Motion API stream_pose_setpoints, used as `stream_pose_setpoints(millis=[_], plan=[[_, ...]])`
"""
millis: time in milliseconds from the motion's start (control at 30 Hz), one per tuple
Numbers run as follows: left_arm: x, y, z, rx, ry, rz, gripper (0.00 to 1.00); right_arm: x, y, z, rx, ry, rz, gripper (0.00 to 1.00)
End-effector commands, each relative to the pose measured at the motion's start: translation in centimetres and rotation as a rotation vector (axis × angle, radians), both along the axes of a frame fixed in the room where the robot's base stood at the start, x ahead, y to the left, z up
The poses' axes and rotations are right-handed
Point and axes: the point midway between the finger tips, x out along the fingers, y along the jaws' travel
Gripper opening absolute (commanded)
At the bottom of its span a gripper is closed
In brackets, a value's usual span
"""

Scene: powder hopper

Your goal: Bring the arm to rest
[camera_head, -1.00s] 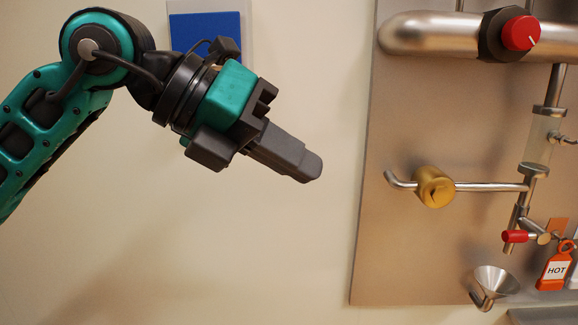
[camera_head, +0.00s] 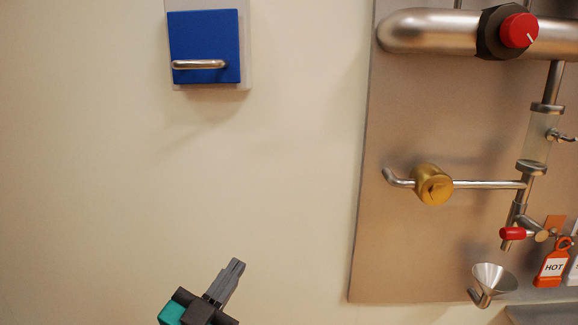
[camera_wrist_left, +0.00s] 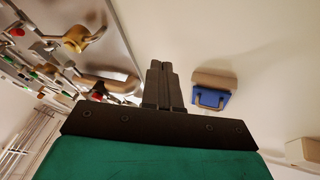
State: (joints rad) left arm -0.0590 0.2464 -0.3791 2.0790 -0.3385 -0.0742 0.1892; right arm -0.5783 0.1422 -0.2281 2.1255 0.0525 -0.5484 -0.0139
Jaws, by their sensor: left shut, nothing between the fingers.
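My left gripper (camera_head: 236,268) is low in the head view, left of the metal panel, with its fingers pointing up and slightly right. Its fingers are together and nothing is between them. They also show in the left wrist view (camera_wrist_left: 159,68), pointing up in front of the wall. The gripper touches nothing that I can see. Most of my left arm is below the head view's edge. My right gripper is in neither view.
A blue box (camera_head: 204,42) with a metal handle is on the wall at upper left. The metal panel (camera_head: 400,260) at right carries a pipe with a red knob (camera_head: 519,31), a brass valve (camera_head: 433,185), a funnel (camera_head: 492,278) and an orange HOT tag (camera_head: 553,268). The wall between is bare.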

Motion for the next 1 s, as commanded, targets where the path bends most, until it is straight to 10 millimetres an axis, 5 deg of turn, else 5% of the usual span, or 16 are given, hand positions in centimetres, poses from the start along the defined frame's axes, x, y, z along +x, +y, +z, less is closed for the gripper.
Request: stream_pose_setpoints(millis=[33,200,467,500,1000], plan=[[-0.8,1.0,-3.8,-0.023,0.138,0.04,0.0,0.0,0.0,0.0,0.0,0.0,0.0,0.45],[-5.0,3.5,-14.2,-0.06,0.532,0.135,0.0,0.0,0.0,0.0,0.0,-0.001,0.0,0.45],[-14.3,5.0,-24.6,-0.085,0.99,0.189,0.0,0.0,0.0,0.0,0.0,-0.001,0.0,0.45],[-13.8,5.2,-22.3,-0.082,0.97,0.192,0.0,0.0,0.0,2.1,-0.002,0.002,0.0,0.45],[-14.8,7.9,-12.8,-0.053,0.955,0.254,0.0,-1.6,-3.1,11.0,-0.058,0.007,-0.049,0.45]])
